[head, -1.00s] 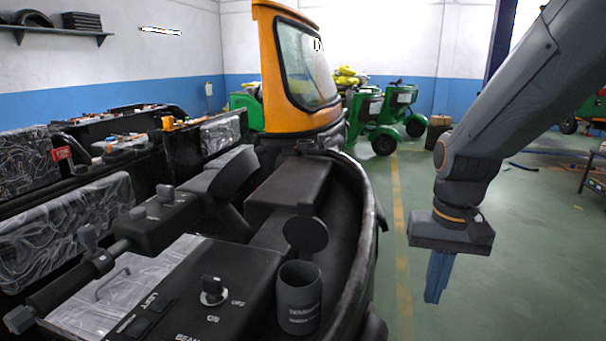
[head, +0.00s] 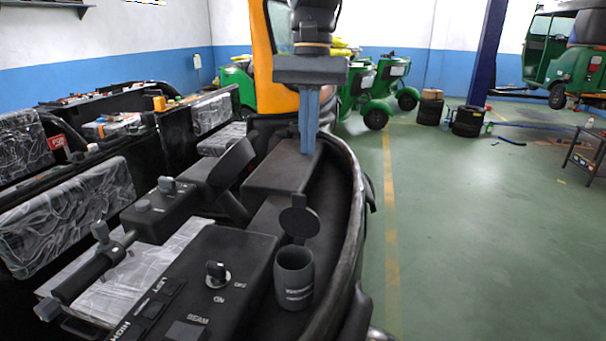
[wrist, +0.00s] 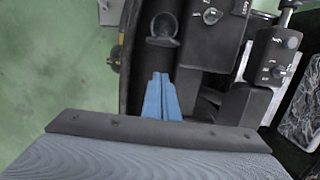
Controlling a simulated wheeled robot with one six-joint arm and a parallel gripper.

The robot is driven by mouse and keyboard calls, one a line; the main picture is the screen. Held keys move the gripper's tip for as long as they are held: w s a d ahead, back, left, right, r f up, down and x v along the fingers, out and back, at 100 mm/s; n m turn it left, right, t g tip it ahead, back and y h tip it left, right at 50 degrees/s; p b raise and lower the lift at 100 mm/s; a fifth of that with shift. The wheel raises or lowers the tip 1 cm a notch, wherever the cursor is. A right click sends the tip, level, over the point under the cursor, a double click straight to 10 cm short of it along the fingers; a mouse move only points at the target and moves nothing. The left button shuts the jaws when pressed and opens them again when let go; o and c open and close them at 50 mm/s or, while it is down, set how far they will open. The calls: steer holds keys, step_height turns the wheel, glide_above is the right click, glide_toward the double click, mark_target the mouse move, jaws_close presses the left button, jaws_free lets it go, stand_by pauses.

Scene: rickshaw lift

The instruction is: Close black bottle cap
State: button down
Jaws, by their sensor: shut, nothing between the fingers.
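The black bottle (head: 294,279) stands upright on the rickshaw's dashboard, right of the key switch. Its round flip cap (head: 299,221) is open and stands up behind the mouth. In the wrist view the bottle (wrist: 160,38) shows near the top, beyond my fingertips. My gripper (head: 307,150) has blue fingers that are shut and empty. It points down and appears above and behind the cap in the head view, apart from it. In the wrist view the gripper (wrist: 160,76) points toward the bottle with a gap between.
The key switch (head: 218,275) and control panel lie left of the bottle. The handlebar (head: 95,265) is farther left. The curved black rim (head: 355,215) runs along the right. An orange windshield frame (head: 270,75) stands behind. Open green floor (head: 460,240) lies to the right.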

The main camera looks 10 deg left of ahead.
mark_target(300, 217)
steer(key=s+f+p, duration=0.3)
steer(key=s+f, duration=0.1)
steer(key=f, duration=0.2)
steer(key=shift+s+a, duration=0.15)
steer(key=shift+s, duration=0.25)
steer(key=shift+f, duration=0.1)
